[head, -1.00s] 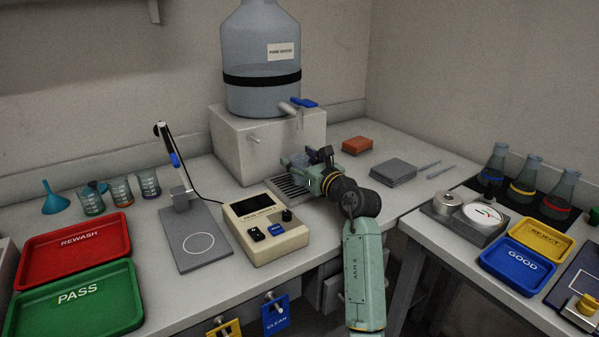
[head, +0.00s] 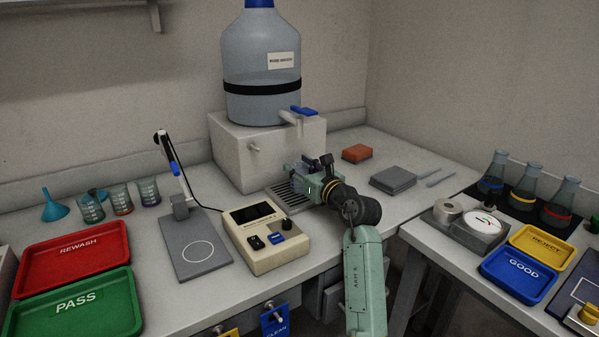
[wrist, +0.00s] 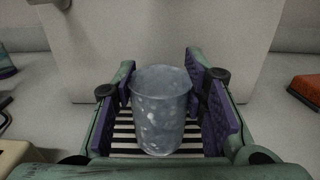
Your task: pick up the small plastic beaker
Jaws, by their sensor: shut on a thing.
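The small plastic beaker (wrist: 160,110) is clear and looks upright in the wrist view, between the two purple-padded fingers of my gripper (wrist: 163,105). My gripper is shut on it. A slatted drip grate (wrist: 124,134) shows below and around the beaker; I cannot tell whether the beaker touches it. In the head view my gripper (head: 308,178) is over the drip grate (head: 285,197), in front of the pale block under the large bottle. The beaker is hidden there by my gripper and arm.
The large water bottle (head: 262,70) with a blue-handled tap (head: 298,113) stands on the block (head: 235,153) behind my gripper. A cream meter (head: 268,240) and a grey probe stand (head: 200,250) are to the left. An orange block (head: 357,153) and a grey slab (head: 393,180) lie to the right.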

